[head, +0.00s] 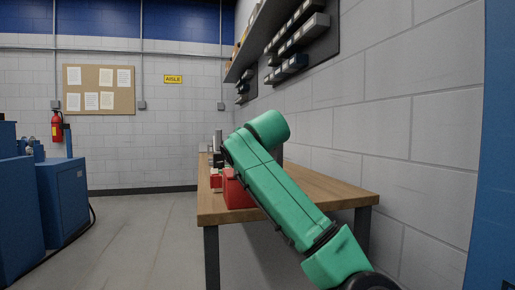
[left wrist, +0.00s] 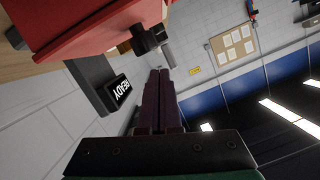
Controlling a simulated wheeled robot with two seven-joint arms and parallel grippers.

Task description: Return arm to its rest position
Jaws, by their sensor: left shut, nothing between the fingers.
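My left gripper (left wrist: 159,74) shows in the left wrist view with its two dark fingers side by side, shut and empty. A red box-like thing (left wrist: 85,22) is close above it to the left in that tilted picture, apart from the fingers. In the head view a green arm of mine (head: 282,196) rises from the lower right and bends over the wooden bench (head: 325,189). It hides part of the bench, and no gripper can be made out there. My right gripper is not in view.
A red box (head: 238,193) stands at the bench's near left, partly behind the arm. A dark block with a READY label (left wrist: 118,88) shows near the left gripper. Shelves with bins (head: 290,38) hang above the bench. Blue cabinets (head: 63,198) stand left; the floor between is clear.

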